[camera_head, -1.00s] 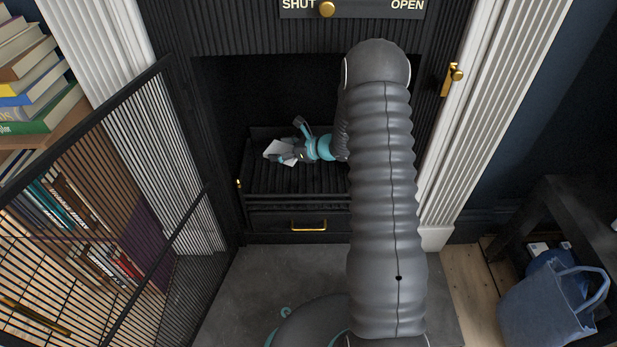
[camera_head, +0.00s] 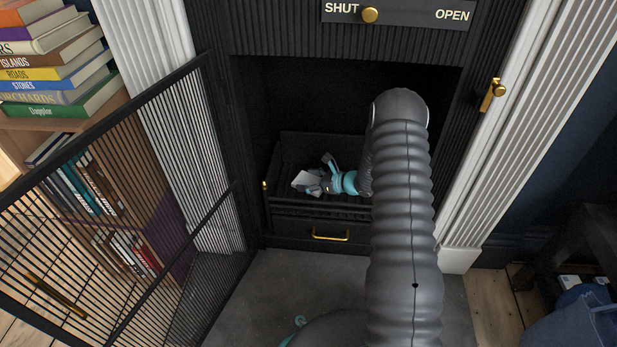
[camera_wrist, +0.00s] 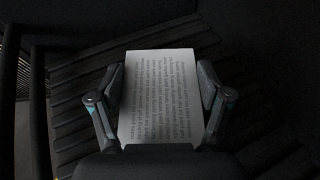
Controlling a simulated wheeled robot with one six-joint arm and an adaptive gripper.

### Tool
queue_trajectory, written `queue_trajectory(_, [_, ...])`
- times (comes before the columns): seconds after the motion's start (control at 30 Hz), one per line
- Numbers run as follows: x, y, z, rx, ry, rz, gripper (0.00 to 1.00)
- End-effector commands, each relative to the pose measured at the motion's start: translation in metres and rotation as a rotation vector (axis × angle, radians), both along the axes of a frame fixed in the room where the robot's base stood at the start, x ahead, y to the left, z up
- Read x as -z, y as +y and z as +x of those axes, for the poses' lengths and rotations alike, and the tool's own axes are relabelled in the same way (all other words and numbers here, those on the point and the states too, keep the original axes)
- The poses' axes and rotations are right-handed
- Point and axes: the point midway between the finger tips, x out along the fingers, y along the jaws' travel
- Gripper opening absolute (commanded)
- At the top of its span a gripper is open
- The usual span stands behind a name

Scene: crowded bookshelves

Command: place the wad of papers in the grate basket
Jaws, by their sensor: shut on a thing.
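The wad of papers (camera_wrist: 160,95) is a pale block with printed text on top. In the wrist view it lies between the two fingers of my gripper (camera_wrist: 160,88), which press on its left and right sides. In the head view the papers (camera_head: 305,181) show at the left of my gripper (camera_head: 317,186), inside the fireplace. The grate basket (camera_head: 318,210) is black, with a slatted floor and front bars. The papers and gripper are within its outline, low over the slats. Whether the papers touch the slats I cannot tell.
A black mesh screen door (camera_head: 120,200) stands open on the left, before bookshelves. A drawer with a brass handle (camera_head: 330,236) sits under the basket. A white fluted column (camera_head: 520,130) bounds the opening at right. A blue bag (camera_head: 575,325) lies lower right.

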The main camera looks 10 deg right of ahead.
Motion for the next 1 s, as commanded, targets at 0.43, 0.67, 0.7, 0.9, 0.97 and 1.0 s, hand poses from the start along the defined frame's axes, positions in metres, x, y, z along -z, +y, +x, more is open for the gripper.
queue_trajectory(0.43, [0.006, 0.0, 0.0, 0.001, -0.002, 0.0, 0.41])
queue_trajectory(0.67, [0.004, 0.0, 0.0, 0.0, -0.001, 0.0, 1.0])
queue_trajectory(0.7, [0.004, 0.0, 0.0, 0.0, -0.001, 0.0, 1.0])
queue_trajectory(0.9, [0.002, 0.0, 0.0, 0.0, -0.001, 0.0, 1.0])
queue_trajectory(0.97, [-0.002, 0.0, 0.0, 0.0, -0.001, 0.0, 1.0])
queue_trajectory(1.0, [-0.006, 0.0, 0.0, 0.001, -0.002, 0.0, 1.0])
